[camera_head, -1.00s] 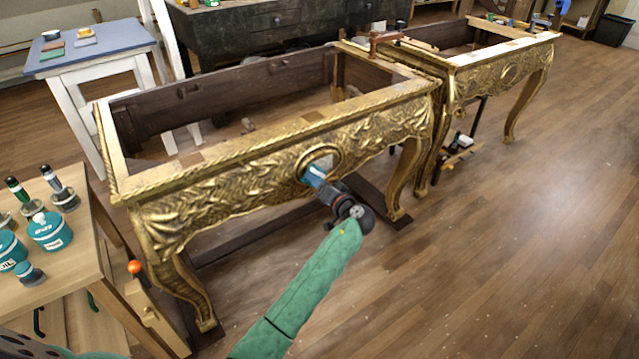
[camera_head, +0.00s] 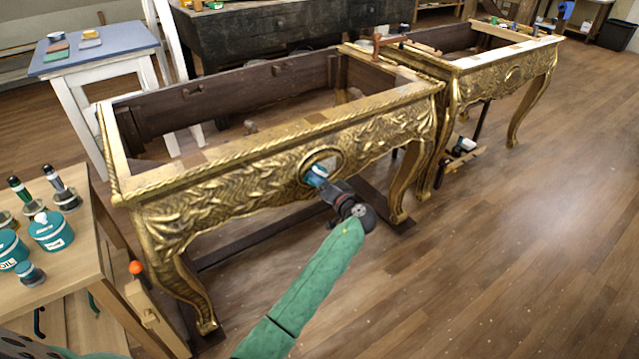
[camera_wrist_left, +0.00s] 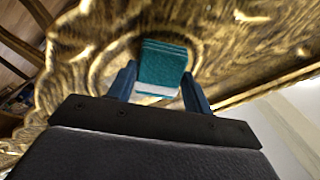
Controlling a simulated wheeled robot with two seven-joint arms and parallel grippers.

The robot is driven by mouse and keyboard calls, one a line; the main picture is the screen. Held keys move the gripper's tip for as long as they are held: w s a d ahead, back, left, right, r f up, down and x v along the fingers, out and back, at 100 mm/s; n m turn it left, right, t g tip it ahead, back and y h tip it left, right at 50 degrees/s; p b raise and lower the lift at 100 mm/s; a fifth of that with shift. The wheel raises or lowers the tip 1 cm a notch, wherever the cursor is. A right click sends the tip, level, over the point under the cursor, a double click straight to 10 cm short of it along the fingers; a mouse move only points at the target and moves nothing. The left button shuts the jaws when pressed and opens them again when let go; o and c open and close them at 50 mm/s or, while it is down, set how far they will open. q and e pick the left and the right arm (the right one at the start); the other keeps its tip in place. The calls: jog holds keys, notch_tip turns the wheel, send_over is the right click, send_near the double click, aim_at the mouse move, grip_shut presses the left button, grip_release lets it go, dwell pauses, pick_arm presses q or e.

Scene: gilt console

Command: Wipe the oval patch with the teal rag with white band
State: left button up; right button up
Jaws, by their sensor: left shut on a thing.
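The oval patch (camera_head: 331,161) is a pale oval with a raised gilt rim, in the middle of the carved front of the near gilt console (camera_head: 240,188). My left gripper (camera_head: 321,180) is in front of it, shut on the teal rag with white band (camera_head: 315,173). In the left wrist view the folded rag (camera_wrist_left: 162,66) sits between the two blue fingers of my left gripper (camera_wrist_left: 158,84), its white band toward me. The rag overlaps the lower left of the oval; I cannot tell whether it touches. My right gripper is not in view.
A second gilt console (camera_head: 500,72) adjoins at the back right. A wooden bench (camera_head: 75,238) with teal tins and bottles stands at the left. A blue-topped table (camera_head: 95,52) stands behind. The floor at the right is clear.

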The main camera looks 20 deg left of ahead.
pick_arm(q)
jog(key=shift+w+d+f+b, duration=0.15)
jog(key=shift+w+d+b, duration=0.6)
jog(key=shift+w+d, duration=0.15)
jog(key=shift+w+d+b, duration=0.5)
jog(key=shift+w+b, duration=0.1)
jog(key=shift+w, duration=0.15)
jog(key=shift+w+d+b, duration=0.5)
jog(key=shift+w+b, duration=0.1)
jog(key=shift+w, duration=0.15)
jog(key=shift+w+d+b, duration=0.55)
jog(key=shift+w, duration=0.25)
jog(key=shift+s, duration=0.1)
